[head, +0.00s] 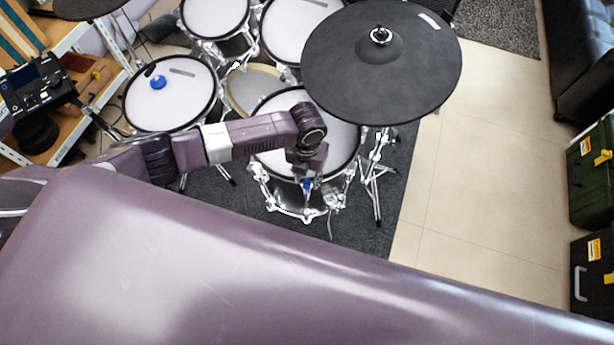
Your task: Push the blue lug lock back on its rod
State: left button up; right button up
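A small blue piece, which looks like the blue lug lock (307,185), shows at the near edge of the front drum (341,137), by a chrome rod. My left arm comes in from the left and bends down over this drum. My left gripper (307,179) points down at the drum's near rim, right at the blue piece. It covers part of the blue piece and rim. I cannot tell whether the fingers touch it, or whether they are open or shut. The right gripper is not in view.
A large black cymbal pad (345,75) overhangs the drum's far right side. Another mesh drum (185,105) at the left carries a blue round piece (158,82). Chrome stands (377,165) rise at the right. Black and green cases stand far right; tiled floor (490,170) between is clear.

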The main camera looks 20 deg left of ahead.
pick_arm(q)
notch_tip(320, 180, up, 12)
dwell(0.7)
